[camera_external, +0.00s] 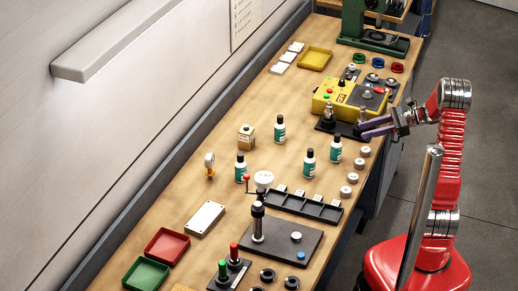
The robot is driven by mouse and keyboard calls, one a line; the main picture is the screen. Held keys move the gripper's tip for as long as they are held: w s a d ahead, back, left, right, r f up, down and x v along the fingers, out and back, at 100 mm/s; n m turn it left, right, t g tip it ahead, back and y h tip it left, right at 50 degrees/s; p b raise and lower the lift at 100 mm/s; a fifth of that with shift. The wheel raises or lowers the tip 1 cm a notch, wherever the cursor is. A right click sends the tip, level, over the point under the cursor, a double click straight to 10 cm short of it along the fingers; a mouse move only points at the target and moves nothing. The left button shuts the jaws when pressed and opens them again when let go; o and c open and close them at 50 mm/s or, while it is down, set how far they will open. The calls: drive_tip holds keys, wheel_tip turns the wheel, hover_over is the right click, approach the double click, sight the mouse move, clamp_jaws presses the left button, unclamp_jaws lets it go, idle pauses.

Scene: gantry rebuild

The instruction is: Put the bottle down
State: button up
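Several small white-and-teal bottles with black caps stand upright on the wooden bench: one toward the back (279,131), one in the middle (309,164), one to its right (336,150), and one at the left (240,170). My gripper (366,130) reaches in from the right over the bench's right edge, with its purple fingers pointing left. The two fingers show apart, and no bottle is seen between them. The gripper is to the right of and behind the right-hand bottle, apart from it. The fingertips overlap a dark plate with metal posts in this view.
A yellow control box (350,100) stands just behind my gripper. A black compartment tray (300,206), a dark plate with a post (275,245) and round pale discs (352,178) lie nearer. Red (166,246) and green (146,273) trays are front left. Bare wood lies around the bottles.

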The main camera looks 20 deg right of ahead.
drive_tip(key=s+a+n+g+h, duration=0.2)
drive_tip(key=s+a+n+h, duration=0.1)
drive_tip(key=s+n, duration=0.3)
drive_tip(key=s+a+n+g+h, duration=0.2)
drive_tip(key=s+n+h, duration=0.15)
drive_tip(key=s, duration=0.35)
drive_tip(key=s+d+r+n+t+h, duration=0.4)
drive_tip(key=s+n+h, duration=0.3)
drive_tip(key=n, duration=0.5)
drive_tip(key=shift+s+d+r+t, duration=0.3)
drive_tip(key=shift+s+d+r, duration=0.1)
drive_tip(key=shift+d, duration=0.25)
drive_tip(key=shift+n, duration=0.25)
drive_tip(key=shift+o, duration=1)
